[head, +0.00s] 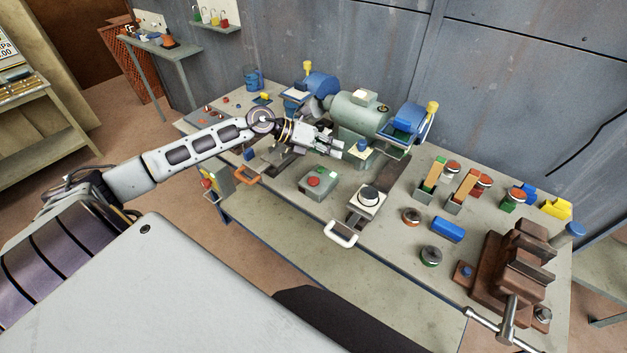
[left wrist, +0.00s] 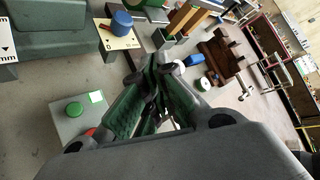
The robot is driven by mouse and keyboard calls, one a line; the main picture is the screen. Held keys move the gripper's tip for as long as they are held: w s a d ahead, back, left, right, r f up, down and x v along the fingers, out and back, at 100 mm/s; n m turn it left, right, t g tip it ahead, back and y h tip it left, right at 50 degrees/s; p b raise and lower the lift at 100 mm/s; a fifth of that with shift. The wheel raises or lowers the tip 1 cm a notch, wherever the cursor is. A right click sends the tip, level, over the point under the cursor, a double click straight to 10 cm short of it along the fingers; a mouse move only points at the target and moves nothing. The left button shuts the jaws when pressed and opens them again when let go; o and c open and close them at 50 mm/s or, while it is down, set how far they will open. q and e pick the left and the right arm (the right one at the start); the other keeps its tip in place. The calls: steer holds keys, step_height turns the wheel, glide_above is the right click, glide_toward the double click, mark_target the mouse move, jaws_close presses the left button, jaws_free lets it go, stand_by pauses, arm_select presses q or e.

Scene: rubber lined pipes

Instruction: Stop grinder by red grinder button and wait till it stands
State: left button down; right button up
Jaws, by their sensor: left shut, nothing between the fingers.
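The bench grinder (head: 365,113), green-grey with blue guards at both ends, stands at the back of the workbench. I cannot tell from one moment whether its wheels turn. In front of it is a grey button box with a red grinder button (head: 314,181) and a green button. In the left wrist view the green button (left wrist: 74,109) is plain, while the red button (left wrist: 90,132) is mostly hidden by my finger. My left gripper (head: 336,148) is shut and empty, above the bench between grinder and button box, apart from the red button. My right gripper is not in view.
The workbench (head: 390,235) also holds a plate with a dark round knob (head: 370,193), a rusty vise (head: 513,260) at the right, and several small round parts and coloured blocks. An orange handle (head: 247,174) and a white handle (head: 341,234) stick out at the front edge.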

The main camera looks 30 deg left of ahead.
mark_target(313, 177)
arm_select(q)
steer(key=s+a+f+m+g+y, duration=0.1)
steer(key=a+g+y, duration=0.1)
steer(key=a, duration=0.4)
steer(key=shift+a+f+y, duration=0.2)
steer(key=shift+f+y, duration=0.1)
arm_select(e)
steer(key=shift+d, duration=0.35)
arm_select(q)
steer(key=shift+f, duration=0.15)
